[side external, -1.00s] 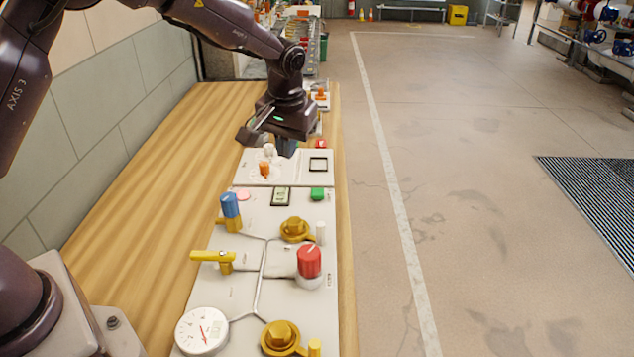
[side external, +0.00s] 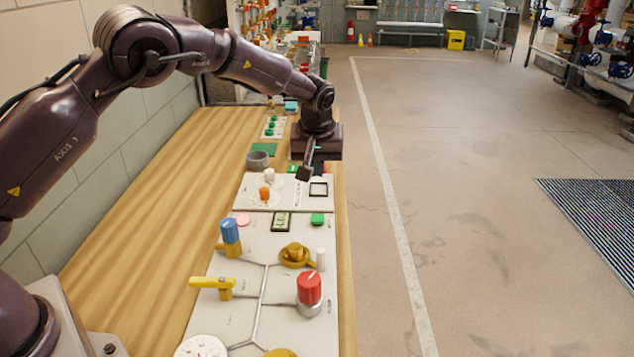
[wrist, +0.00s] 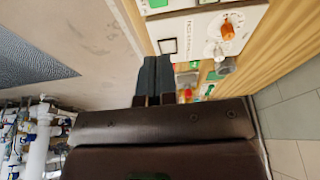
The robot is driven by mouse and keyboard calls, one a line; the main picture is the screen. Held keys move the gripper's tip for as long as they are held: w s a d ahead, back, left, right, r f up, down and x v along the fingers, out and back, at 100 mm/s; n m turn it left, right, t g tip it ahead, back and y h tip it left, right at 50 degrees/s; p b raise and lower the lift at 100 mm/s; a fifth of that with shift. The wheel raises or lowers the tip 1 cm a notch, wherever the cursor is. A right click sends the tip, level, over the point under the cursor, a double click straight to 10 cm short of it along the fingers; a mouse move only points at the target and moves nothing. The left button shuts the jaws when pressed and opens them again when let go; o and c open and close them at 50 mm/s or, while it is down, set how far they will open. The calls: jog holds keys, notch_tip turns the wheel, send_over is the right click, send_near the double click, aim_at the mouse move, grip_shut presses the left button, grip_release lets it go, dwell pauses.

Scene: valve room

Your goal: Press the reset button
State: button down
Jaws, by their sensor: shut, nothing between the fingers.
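I cannot tell which button is the reset button, as the labels are too small to read. A small red piece (side external: 325,169) shows just beyond the black square frame, partly hidden by my gripper. Contact cannot be told.
A black square frame (side external: 318,189) and an orange knob (side external: 264,193) are on the panel just nearer than my gripper. A grey cup (side external: 258,160) stands to the left. A blue-topped handle (side external: 230,232), yellow lever (side external: 212,284) and red knob (side external: 309,288) rise nearer. The wooden bench (side external: 150,200) is clear at left.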

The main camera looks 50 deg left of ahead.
aim_at(316, 219)
jog(key=x, duration=1.1)
jog(key=shift+s+d+f, duration=0.3)
jog(key=shift+f, duration=0.6)
jog(key=shift+s+f, duration=0.1)
jog(key=shift+f, duration=1.05)
jog(key=r, duration=0.5)
jog(key=shift+w+r, duration=0.25)
jog(key=shift+w, duration=0.1)
jog(key=v, duration=0.9)
jog(key=shift+r, duration=0.4)
